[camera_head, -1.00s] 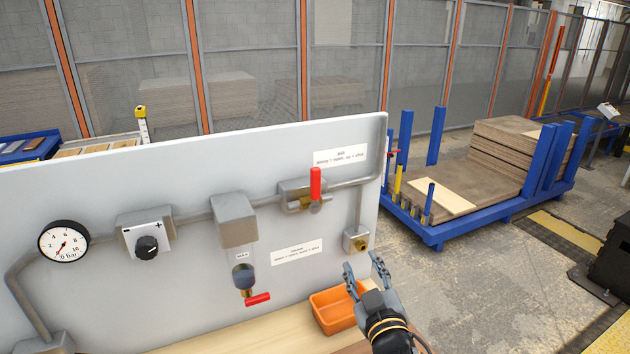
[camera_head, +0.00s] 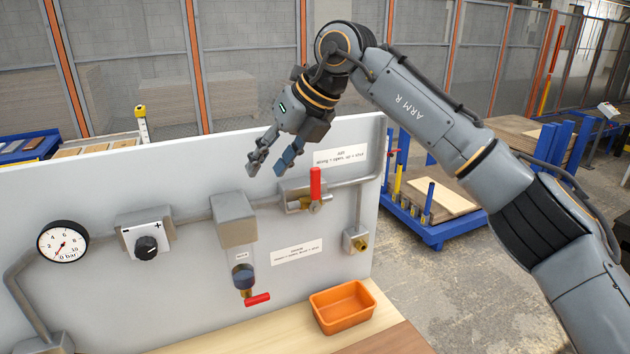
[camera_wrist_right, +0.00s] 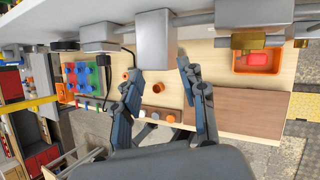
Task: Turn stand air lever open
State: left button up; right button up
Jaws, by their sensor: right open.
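The stand's upper valve has a red lever (camera_head: 316,184) pointing straight up, on a brass valve body on the grey panel (camera_head: 110,188). A second red lever (camera_head: 257,299) sits lower, under the filter bowl, pointing right. My right gripper (camera_head: 269,164) is open and empty, pointing down in front of the panel's top, up and left of the upper lever and apart from it. The right wrist view shows its two fingers (camera_wrist_right: 160,98) spread with nothing between them. The brass valve (camera_wrist_right: 248,41) shows at the top right there. My left gripper is not in view.
A pressure gauge (camera_head: 63,242) and a black knob (camera_head: 147,247) are on the panel's left. An orange bin (camera_head: 343,307) stands on the wooden bench below. Small parts and coloured pieces lie on the bench in the wrist view.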

aim_at(317, 175)
jog(key=d+r+m+t+h, duration=0.1)
jog(key=d+r+m+h, duration=0.1)
jog(key=d+r+h, duration=0.6)
jog(key=w+f+y+p, duration=0.1)
jog(key=f, duration=0.3)
jog(key=w+f+y+p, duration=0.1)
jog(key=w+f+p, duration=0.1)
jog(key=f, duration=0.3)
jog(key=w+f+y+p, duration=0.1)
jog(key=w+f, duration=0.1)
jog(key=f, duration=0.3)
jog(key=shift+w+a, duration=0.15)
jog(key=shift+w, duration=0.1)
jog(key=shift+w+f+p, duration=0.15)
jog(key=shift+f+p, duration=0.15)
jog(key=shift+f, duration=0.15)
jog(key=shift+y, duration=0.3)
grip_shut()
